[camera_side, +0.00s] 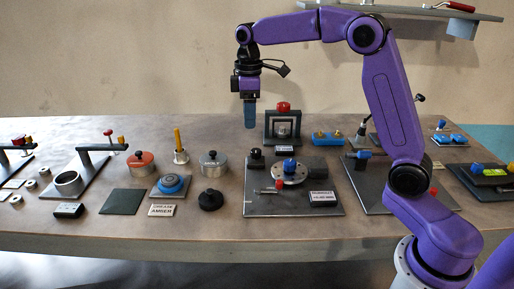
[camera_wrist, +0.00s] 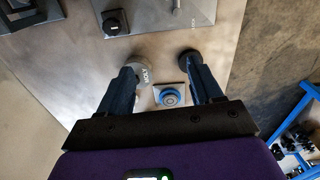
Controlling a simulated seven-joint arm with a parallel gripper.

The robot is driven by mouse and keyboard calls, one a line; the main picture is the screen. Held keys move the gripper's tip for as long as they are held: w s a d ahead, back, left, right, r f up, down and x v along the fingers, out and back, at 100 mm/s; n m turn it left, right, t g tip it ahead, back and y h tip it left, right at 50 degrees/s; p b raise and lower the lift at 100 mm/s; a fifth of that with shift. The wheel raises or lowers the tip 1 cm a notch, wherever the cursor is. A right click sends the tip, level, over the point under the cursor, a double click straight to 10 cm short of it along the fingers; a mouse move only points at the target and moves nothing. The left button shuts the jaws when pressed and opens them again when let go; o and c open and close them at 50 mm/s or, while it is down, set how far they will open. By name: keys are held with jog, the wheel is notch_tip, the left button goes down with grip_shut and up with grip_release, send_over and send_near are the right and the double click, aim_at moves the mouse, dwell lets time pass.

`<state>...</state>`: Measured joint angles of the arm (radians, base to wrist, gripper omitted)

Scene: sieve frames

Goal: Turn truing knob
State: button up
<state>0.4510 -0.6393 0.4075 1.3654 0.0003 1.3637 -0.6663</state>
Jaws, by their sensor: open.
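No knob in view carries a readable "truing" label, so I cannot tell which one it is. In the side view a grey base plate (camera_side: 262,204) at the middle bears a round metal disc with a blue knob (camera_side: 290,165). A black knob (camera_side: 255,153) stands at its back left corner and a red knob (camera_side: 279,185) in front of the disc. My gripper (camera_side: 250,127) points down in the air, above and behind this plate. In the wrist view my gripper (camera_wrist: 162,65) is open and empty, its two blue fingers apart.
A grey lidded tin (camera_side: 214,165), a blue round piece on a plate (camera_side: 171,185) and a black knobbed piece (camera_side: 211,200) stand left of the base plate. A framed stand with a red top (camera_side: 283,107) is behind it. A bench (camera_side: 100,220) carries everything.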

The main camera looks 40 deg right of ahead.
send_over(257, 150)
jog(key=a, duration=0.1)
jog(key=shift+m, duration=0.4)
jog(key=f, duration=1.1)
jog(key=d+f, duration=0.1)
jog(key=f, duration=0.5)
jog(key=shift+f, duration=0.25)
jog(key=c, duration=1.1)
